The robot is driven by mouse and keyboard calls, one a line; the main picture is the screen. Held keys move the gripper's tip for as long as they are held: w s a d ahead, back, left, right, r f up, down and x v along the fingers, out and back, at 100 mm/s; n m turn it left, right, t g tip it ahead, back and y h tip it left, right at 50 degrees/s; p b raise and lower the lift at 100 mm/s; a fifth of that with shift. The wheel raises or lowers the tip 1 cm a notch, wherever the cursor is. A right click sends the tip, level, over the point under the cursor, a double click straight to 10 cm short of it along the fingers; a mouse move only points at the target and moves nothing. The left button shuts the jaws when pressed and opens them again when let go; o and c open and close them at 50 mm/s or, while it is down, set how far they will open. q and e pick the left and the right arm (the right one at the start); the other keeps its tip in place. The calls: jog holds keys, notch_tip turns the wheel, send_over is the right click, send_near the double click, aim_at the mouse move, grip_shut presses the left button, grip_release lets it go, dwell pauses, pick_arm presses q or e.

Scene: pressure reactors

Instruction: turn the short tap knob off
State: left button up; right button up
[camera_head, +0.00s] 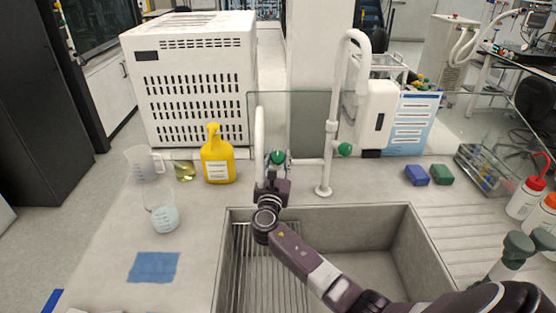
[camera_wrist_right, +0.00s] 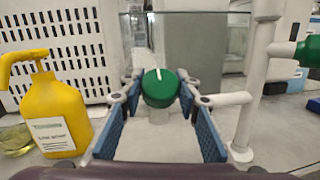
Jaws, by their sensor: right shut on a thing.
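The short tap (camera_head: 260,132) is a white pipe at the back edge of the sink, with a round green knob (camera_head: 278,157). In the right wrist view the green knob (camera_wrist_right: 160,88) sits between the fingertips and has a white line on its face, standing near upright and tilted slightly left. My right gripper (camera_head: 272,182) reaches over the sink from the lower right and is shut on this knob. Its blue finger pads (camera_wrist_right: 207,132) show on both sides in the wrist view. My left gripper is not in view.
The tall tap (camera_head: 331,125) with its own green knob (camera_head: 344,149) stands close on the right. A yellow bottle (camera_head: 217,160) and beakers (camera_head: 165,218) stand on the left. A glass panel (camera_head: 300,110) is behind. The sink (camera_head: 380,215) is empty.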

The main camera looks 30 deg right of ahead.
aim_at(277, 162)
jog(key=shift+m+g, duration=0.3)
jog(key=o, duration=1.2)
jog(key=v, duration=0.8)
jog(key=shift+f, duration=0.1)
